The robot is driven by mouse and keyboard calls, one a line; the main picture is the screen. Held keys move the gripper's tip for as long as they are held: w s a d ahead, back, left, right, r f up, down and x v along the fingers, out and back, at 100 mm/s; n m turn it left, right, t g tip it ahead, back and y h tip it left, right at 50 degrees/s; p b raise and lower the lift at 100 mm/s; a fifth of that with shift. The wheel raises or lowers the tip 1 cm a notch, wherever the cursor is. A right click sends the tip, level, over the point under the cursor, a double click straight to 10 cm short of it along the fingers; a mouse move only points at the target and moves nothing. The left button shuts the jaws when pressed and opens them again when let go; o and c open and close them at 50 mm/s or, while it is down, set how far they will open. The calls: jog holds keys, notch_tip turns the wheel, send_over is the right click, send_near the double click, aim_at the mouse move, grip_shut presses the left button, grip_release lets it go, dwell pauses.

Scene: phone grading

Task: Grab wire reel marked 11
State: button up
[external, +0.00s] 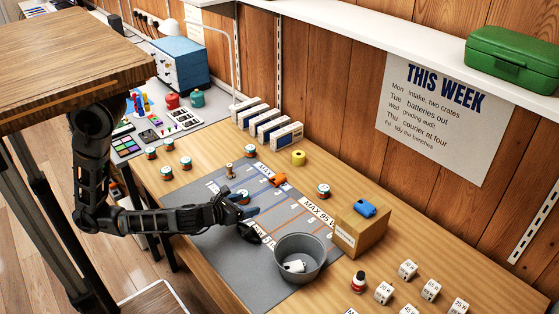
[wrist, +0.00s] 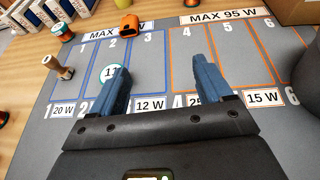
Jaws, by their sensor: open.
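The wire reel marked 11 (wrist: 109,72) stands on the grey mat (wrist: 150,60) in the wrist view, in the blue-lined area below column 2. Its round white top shows the number; its lower right part is hidden behind my left finger. It also shows in the external view as a small reel (external: 244,196) beside my fingers. My gripper (wrist: 155,68) is open, its two blue fingers wide apart with only bare mat between them. In the external view my gripper (external: 252,208) is low over the mat, left of the grey bucket.
A wooden peg-like piece (wrist: 60,68) and an orange item (wrist: 127,25) are near the reel. The grey bucket (external: 300,245) holds a white item. A cardboard box (external: 360,232) stands right of it. Several other reels, like one at right (external: 323,190), are spread around.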

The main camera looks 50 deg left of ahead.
jog(key=n+y, duration=0.2)
send_near(246, 191)
jog(key=shift+w+a+f+g+b, duration=0.15)
jog(key=shift+w+f+b, duration=0.05)
jog(key=shift+w, duration=0.4)
jog(key=shift+w+a+f+g+b, duration=0.15)
jog(key=shift+w+f, duration=0.1)
jog(key=shift+w, duration=0.35)
jog(key=shift+x, duration=1.05)
jog(key=x, duration=0.5)
jog(key=shift+w+a+f, duration=0.1)
jog(key=shift+w+f, duration=0.1)
jog(key=shift+f, duration=0.25)
jog(key=c, duration=1.1)
